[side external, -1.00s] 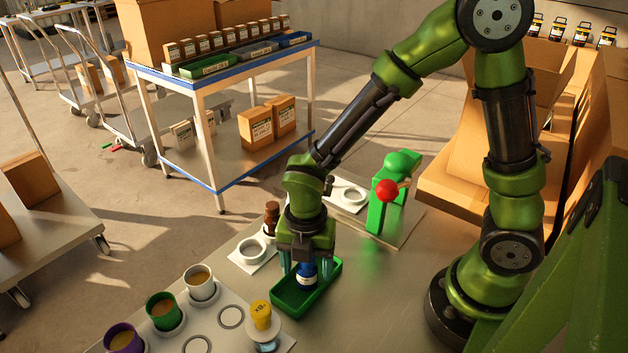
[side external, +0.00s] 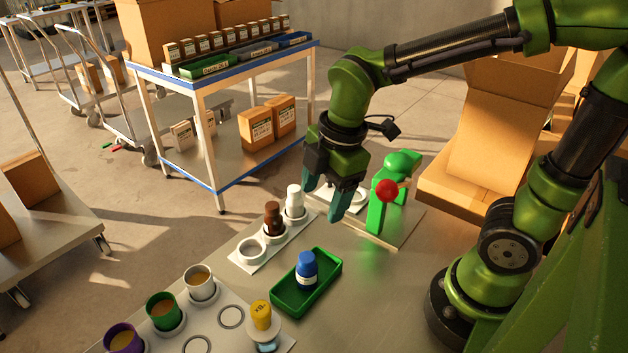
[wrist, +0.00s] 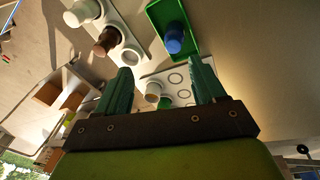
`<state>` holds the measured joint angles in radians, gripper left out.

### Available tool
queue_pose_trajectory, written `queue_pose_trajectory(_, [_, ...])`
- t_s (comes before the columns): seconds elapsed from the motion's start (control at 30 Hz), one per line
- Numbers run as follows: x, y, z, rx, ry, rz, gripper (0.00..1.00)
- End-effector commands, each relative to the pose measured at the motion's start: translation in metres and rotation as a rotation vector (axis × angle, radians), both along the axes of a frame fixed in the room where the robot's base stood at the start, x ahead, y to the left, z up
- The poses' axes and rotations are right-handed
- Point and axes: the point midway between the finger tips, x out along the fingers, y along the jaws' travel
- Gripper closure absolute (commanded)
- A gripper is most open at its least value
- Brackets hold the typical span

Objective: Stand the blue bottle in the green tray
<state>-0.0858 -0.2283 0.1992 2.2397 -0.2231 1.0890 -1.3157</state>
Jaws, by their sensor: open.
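The blue bottle (side external: 306,268) stands upright inside the green tray (side external: 328,286), with a white band around its lower part. In the wrist view the bottle (wrist: 174,38) also shows inside the tray (wrist: 190,13). My gripper (side external: 330,203) is open and empty. It hangs above and behind the tray, apart from the bottle, near the green press.
A white rack (side external: 262,262) holds a brown bottle (side external: 273,220) and a white bottle (side external: 294,202) behind the tray. The green press with a red knob (side external: 387,191) stands at right. Cups (side external: 165,311) and a yellow-topped item (side external: 261,316) are in front.

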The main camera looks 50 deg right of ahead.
Motion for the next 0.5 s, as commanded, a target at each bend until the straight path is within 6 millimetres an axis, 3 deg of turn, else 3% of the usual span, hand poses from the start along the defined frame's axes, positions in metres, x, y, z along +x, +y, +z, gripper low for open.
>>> queue_pose_trajectory(0.1, [-0.011,-0.021,0.021,0.149,-0.087,-0.447,0.31])
queue_pose_trajectory(0.3, [-0.028,-0.046,0.044,0.469,-0.159,-1.096,0.31])
queue_pose_trajectory(0.5, [-0.037,-0.057,0.054,0.690,-0.155,-1.433,0.31])
